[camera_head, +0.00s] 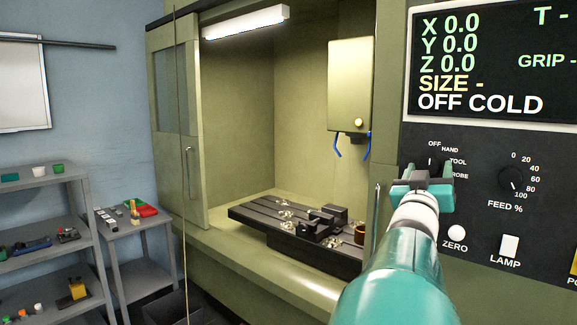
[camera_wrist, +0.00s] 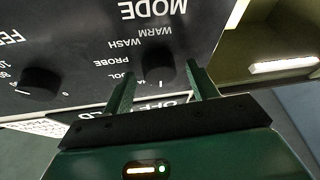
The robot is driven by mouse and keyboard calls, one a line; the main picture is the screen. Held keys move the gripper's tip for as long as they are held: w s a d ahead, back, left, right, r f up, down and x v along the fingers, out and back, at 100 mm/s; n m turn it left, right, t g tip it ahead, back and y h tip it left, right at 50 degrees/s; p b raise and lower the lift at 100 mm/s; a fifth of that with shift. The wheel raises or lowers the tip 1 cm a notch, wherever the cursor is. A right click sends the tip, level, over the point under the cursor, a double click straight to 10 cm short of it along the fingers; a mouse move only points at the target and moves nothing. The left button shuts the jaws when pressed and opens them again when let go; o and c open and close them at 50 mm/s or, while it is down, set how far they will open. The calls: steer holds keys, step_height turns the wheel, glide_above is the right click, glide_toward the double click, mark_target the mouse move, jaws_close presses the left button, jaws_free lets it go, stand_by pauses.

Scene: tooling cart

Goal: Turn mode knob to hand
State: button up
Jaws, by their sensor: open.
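The mode knob (camera_head: 434,163) is a black round knob on the dark control panel at the right of the head view. Its white mark points up towards OFF; HAND, TOOL and PROBE are printed to its right. My gripper (camera_head: 423,182) is in front of the knob and hides its lower part. In the wrist view, upside down, the knob (camera_wrist: 157,60) shows beyond and between the two green fingers of my open gripper (camera_wrist: 161,70). Nothing is held. I cannot tell whether the fingers reach around the knob. The display (camera_head: 488,62) reads OFF COLD.
The feed knob (camera_head: 511,179) is right of the mode knob, with a white ZERO button (camera_head: 457,233) and a LAMP switch (camera_head: 509,246) below. The machine's open bay with a slotted table (camera_head: 262,217) is left of the panel. Grey shelves (camera_head: 38,178) stand at far left.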

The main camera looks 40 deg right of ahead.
steer(key=shift+a, duration=0.1)
steer(key=c, duration=1)
steer(key=shift+m, duration=0.5)
steer(key=m+g, duration=0.1)
steer(key=m, duration=0.1)
steer(key=m+g, duration=0.1)
steer(key=shift+w+m+h, duration=0.2)
steer(key=shift+m+h, duration=0.2)
steer(key=shift+m+g, duration=1.7)
steer(key=shift+m, duration=1.1)
steer(key=o, duration=1)
